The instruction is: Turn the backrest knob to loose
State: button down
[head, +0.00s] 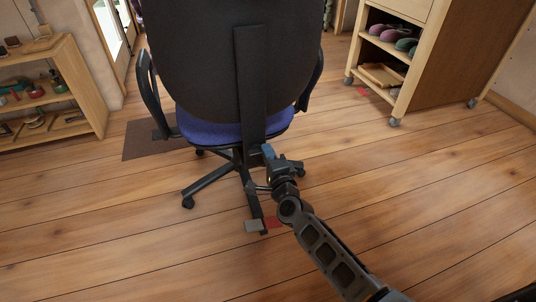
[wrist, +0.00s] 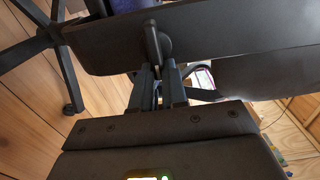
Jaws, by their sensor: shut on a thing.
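The office chair stands with the back of its dark backrest (head: 190,60) toward me and its blue seat (head: 200,128) beyond. A black upright bar (head: 251,85) runs down the backrest; it crosses the top of the wrist view (wrist: 225,28). The backrest knob (wrist: 155,42) is a dark, narrow grip on this bar. My gripper (wrist: 158,82) is shut on the knob, with one finger on each side of its lower end. In the head view my gripper (head: 268,158) is low beside the bar, and the knob cannot be made out there.
The chair's wheeled base (head: 215,175) spreads below the seat. A grey piece (head: 253,226) and a red piece (head: 273,223) show low near my arm. A shelf (head: 60,90) stands left, a wheeled cabinet (head: 450,60) right. Wooden floor is clear at right.

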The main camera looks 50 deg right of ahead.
jog(key=shift+d, duration=0.1)
jog(key=c, duration=1.2)
grip_release()
jog(key=shift+o, duration=0.2)
jog(key=p+v, duration=0.1)
jog(key=v, duration=0.6)
jog(key=shift+s+a, duration=0.3)
